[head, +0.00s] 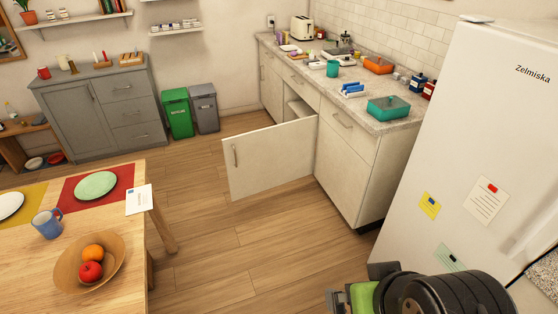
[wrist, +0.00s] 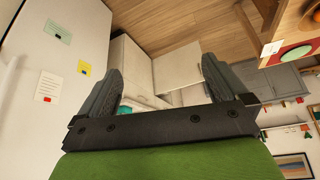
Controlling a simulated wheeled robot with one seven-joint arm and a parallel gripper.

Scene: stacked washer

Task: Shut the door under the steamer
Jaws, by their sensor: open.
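The cabinet door (head: 270,160) is a cream panel with a bar handle near its free edge. It stands wide open under the counter, swung out over the floor to the left of a closed cabinet. In the wrist view, the door (wrist: 177,66) shows between the fingers, some way off. My gripper (head: 358,284) is at the bottom right, in front of the fridge and far from the door. In the wrist view, my gripper (wrist: 160,68) is open and empty. I cannot tell which counter item is the steamer.
The counter (head: 385,125) holds a teal box, a blue rack, an orange box and a toaster. A white fridge (head: 455,150) stands close on the right. A wooden table (head: 105,235) is at the left. Wood floor (head: 220,225) is clear between table and door.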

